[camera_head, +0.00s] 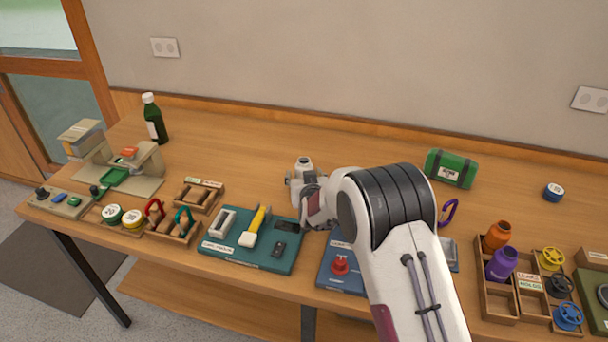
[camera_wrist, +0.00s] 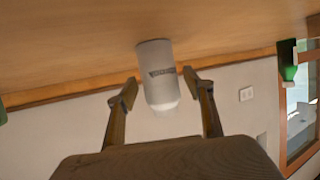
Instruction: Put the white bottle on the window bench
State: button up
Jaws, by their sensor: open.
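The white bottle (camera_head: 305,164) stands on the wooden table, partly hidden behind my gripper in the head view. In the wrist view the white bottle (camera_wrist: 157,66) appears upside down, with dark lettering on its side. My gripper (camera_head: 303,186) is low over the table at the bottle. Its two fingers (camera_wrist: 160,90) are apart, one on each side of the bottle, with gaps showing, so it is open. I cannot tell which surface is the window bench; a window frame (camera_head: 88,48) shows at the far left.
A dark green bottle (camera_head: 154,119) stands at the back left. A teal tool board (camera_head: 228,252) and a blue board (camera_head: 335,273) lie at the front. A green case (camera_head: 451,169) stands to the right. The table's back strip is mostly clear.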

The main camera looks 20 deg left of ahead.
jog(key=v, duration=0.3)
jog(key=shift+s+a+r, duration=0.1)
jog(key=shift+a+r, duration=0.05)
jog(key=shift+r, duration=0.1)
jog(key=shift+v, duration=1.45)
jog(key=shift+d+r, duration=0.3)
jog(key=shift+r, duration=0.15)
jog(key=s+d+r+m+g+h, duration=0.1)
jog(key=s+d+r+g, duration=0.1)
jog(key=s+d+r, duration=0.65)
jog(key=s+d+r+m+g+h, duration=0.1)
jog(key=s+d+r, duration=0.5)
jog(key=d+r, duration=0.45)
jog(key=s+d+g+h, duration=0.1)
jog(key=s+d, duration=0.5)
jog(key=s, duration=0.4)
jog(key=s+d+f+m+g+h, duration=0.1)
jog(key=s+d, duration=0.4)
jog(key=s, duration=0.4)
jog(key=s+d+f+m+g+h, duration=0.1)
jog(key=s+d+g, duration=0.1)
jog(key=s+d, duration=0.4)
jog(key=s, duration=0.4)
jog(key=shift+s+d+f, duration=0.2)
jog(key=shift+s+d, duration=0.1)
jog(key=shift+d, duration=0.05)
